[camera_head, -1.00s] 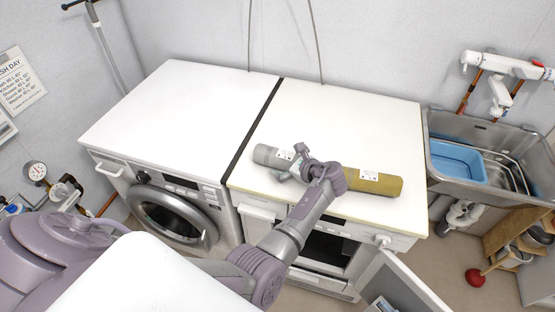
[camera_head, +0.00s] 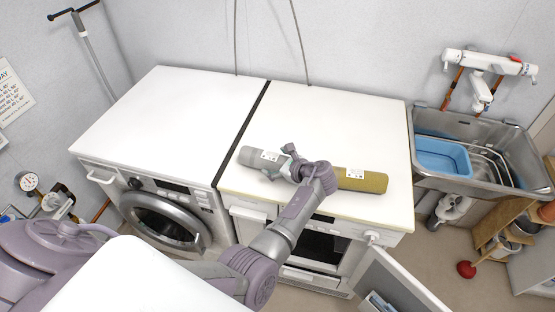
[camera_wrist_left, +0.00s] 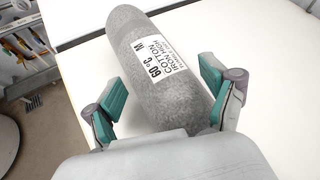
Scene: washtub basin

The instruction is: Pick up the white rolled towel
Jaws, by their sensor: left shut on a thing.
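A grey rolled towel (camera_head: 250,156) with a white label lies on the white top of the right-hand machine. In the left wrist view the same grey roll (camera_wrist_left: 135,28) shows the words COTTON, IRON HIGH and 60 °C. My left gripper (camera_head: 283,163) is shut on this roll, with a teal-padded finger on each side (camera_wrist_left: 165,98). I cannot see any gap under the roll. An olive-yellow roll (camera_head: 368,184) with a white label lies to its right, partly behind my left wrist. No clearly white rolled towel shows. My right gripper is not in view.
A washing machine (camera_head: 140,115) stands on the left, with a dark gap between the tops. The right-hand machine's top (camera_head: 330,120) is clear behind the rolls. A metal sink (camera_head: 425,180) with a blue basin (camera_head: 442,150) is at the right. An open door (camera_head: 400,285) hangs in front.

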